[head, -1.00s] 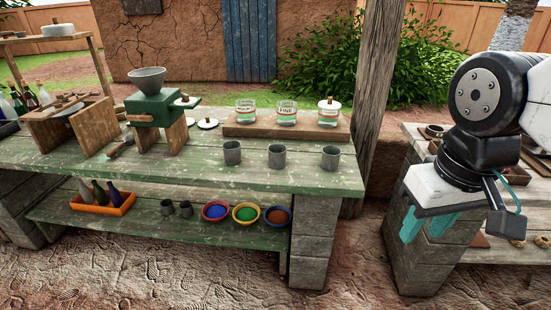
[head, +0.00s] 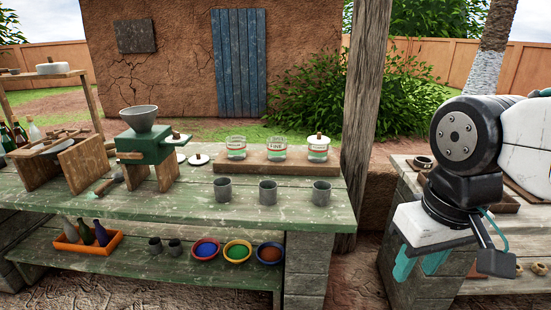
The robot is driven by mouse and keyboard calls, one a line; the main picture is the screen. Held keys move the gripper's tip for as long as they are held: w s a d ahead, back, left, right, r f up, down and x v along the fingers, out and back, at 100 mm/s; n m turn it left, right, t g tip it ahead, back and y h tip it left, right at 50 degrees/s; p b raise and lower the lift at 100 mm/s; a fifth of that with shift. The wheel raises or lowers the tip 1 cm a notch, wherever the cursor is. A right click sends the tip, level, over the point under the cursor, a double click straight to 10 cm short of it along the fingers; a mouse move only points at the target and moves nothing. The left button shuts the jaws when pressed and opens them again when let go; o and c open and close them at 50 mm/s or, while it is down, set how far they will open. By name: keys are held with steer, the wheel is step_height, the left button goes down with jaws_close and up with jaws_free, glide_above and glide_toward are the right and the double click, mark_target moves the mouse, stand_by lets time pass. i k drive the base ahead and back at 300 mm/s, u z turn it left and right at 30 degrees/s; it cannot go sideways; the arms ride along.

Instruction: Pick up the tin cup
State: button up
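Three grey tin cups stand upright in a row on the green worktop (head: 120,207): a left cup (head: 222,190), a middle cup (head: 268,192) and a right cup (head: 321,193). Two smaller dark cups, one at the left (head: 155,246) and one at the right (head: 174,248), are on the lower shelf. My gripper (head: 418,268) hangs to the right of the worktop, apart from all the cups. Its two teal fingers stand apart with nothing seen between them.
A green grinder (head: 147,147) stands left of the cups. Glass jars (head: 277,147) stand on a board behind them. Coloured bowls (head: 238,252) and an orange bottle tray (head: 88,244) are on the lower shelf. A wooden post (head: 365,110) rises behind the worktop's right end.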

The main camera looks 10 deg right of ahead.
mark_target(322, 193)
steer(key=u, duration=1.55)
steer(key=i, duration=1.5)
steer(key=z, duration=2.1)
